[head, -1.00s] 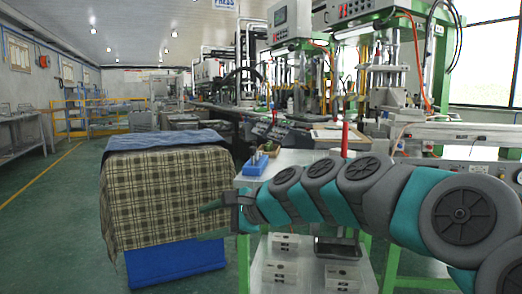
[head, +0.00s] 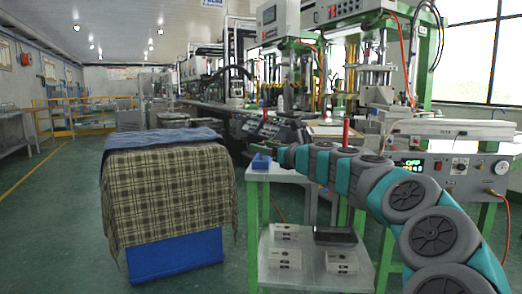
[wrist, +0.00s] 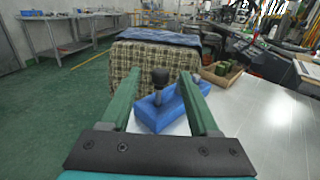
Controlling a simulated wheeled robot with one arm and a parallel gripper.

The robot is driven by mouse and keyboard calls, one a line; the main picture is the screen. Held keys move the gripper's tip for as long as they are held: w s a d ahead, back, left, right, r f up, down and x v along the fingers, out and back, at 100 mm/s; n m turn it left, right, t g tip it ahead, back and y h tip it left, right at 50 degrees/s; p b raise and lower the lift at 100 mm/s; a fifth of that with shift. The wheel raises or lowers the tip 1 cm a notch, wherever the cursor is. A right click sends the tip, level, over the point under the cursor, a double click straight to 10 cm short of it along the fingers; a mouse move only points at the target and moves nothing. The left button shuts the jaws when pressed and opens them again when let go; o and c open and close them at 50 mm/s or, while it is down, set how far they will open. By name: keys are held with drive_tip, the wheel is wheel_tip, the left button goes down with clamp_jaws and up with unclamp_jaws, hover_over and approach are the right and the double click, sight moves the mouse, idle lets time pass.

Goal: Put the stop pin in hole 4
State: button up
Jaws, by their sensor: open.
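A blue block (wrist: 150,113) sits on the light tabletop (wrist: 262,118), and a dark round-headed pin (wrist: 160,80) stands upright in it, perhaps the stop pin. The block also shows in the head view (head: 261,162), at the table's left end. My gripper (wrist: 160,77) is open, its green fingers on either side of the pin's head in the wrist view. I cannot tell how far apart pin and fingers are in depth. The right finger hides part of the block. In the head view my gripper (head: 284,155) is just right of the block. No numbered hole is readable.
A box under a checked cloth (head: 170,190) stands left of the table. A cardboard tray (wrist: 222,75) with small green items lies beyond the block. A red upright object (head: 346,132) rises behind my arm. Machines line the back. The tabletop's right side looks clear.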

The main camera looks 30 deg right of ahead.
drive_tip(key=shift+x, duration=1)
clamp_jaws()
